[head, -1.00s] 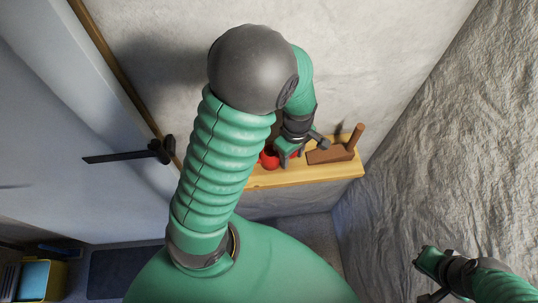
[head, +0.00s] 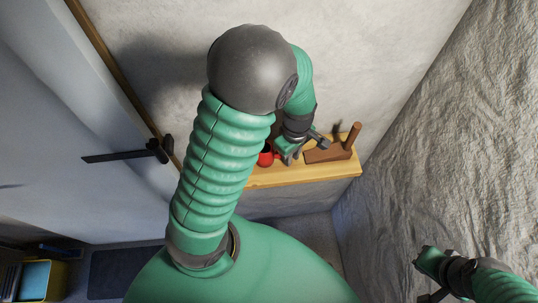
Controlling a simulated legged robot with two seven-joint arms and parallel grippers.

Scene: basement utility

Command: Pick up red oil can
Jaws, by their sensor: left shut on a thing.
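The red oil can (head: 265,157) stands on a wooden shelf (head: 300,175) against the wall. Only a red part of it shows, at the left of my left gripper (head: 290,150); the gripper and the green arm hide the rest. My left gripper reaches down over the shelf and is shut on the can. Whether the can is clear of the shelf cannot be seen. My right gripper (head: 428,275) is at the lower right, far from the shelf, with nothing visible in it; its jaw gap is unclear.
A brown wooden block with an upright handle (head: 331,152) lies on the shelf close to the right of my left gripper. A rough grey wall (head: 440,150) rises at the right. A door with a black handle (head: 130,154) is at the left. A yellow bin (head: 50,280) stands at lower left.

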